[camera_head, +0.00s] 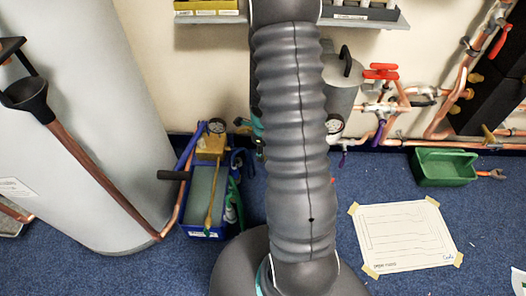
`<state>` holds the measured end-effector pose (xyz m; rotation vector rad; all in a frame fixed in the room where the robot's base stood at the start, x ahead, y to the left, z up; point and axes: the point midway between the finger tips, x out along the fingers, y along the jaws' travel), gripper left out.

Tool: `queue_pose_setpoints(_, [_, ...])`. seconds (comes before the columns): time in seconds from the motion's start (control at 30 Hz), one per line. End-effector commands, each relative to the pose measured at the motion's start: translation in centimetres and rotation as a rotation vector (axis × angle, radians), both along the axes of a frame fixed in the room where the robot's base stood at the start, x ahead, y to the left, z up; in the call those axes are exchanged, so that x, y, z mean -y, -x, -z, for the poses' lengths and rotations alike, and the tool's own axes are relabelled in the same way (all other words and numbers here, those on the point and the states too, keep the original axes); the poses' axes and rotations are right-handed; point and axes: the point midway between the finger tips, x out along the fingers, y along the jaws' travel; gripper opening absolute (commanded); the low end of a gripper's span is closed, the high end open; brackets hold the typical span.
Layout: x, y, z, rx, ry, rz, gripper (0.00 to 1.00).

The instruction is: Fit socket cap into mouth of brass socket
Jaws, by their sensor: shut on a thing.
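My own grey ribbed arm fills the middle of the head view and hides what lies behind it. My gripper is not visible. I cannot make out the socket cap. Copper pipework (400,143) with brass-coloured fittings runs along the wall at the right, but I cannot tell which part, if any, is the brass socket. A red valve handle (380,71) sits on this pipework.
A large grey cylinder (80,100) stands at the left. A blue crate (205,232) with tools and a green tray (443,168) stand on the blue carpet. A taped paper sheet (405,235) lies at the right. A shelf (370,22) crosses the wall above.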

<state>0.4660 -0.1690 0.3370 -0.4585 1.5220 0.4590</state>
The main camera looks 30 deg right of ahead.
Motion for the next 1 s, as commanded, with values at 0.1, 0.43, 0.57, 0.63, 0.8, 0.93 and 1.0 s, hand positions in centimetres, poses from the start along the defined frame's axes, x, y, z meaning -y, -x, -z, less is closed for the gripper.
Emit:
queue_pose_setpoints(0.1, [0.0,0.0,-0.3,0.001,0.001,0.000,0.03])
queue_pose_setpoints(0.43, [0.0,-0.1,-2.0,0.002,0.001,0.000,0.03])
queue_pose_setpoints(0.57, [0.0,-0.1,-2.7,0.001,0.000,0.000,0.03])
queue_pose_setpoints(0.63, [0.0,0.0,-3.0,0.001,0.001,0.000,0.03])
queue_pose_setpoints(0.8, [0.0,0.0,-3.9,0.000,0.000,0.000,0.03])
queue_pose_setpoints(0.93, [0.0,0.0,-4.4,0.000,0.000,0.000,0.03])
queue_pose_setpoints(1.0, [0.0,0.0,-4.5,0.000,0.000,0.000,0.03])
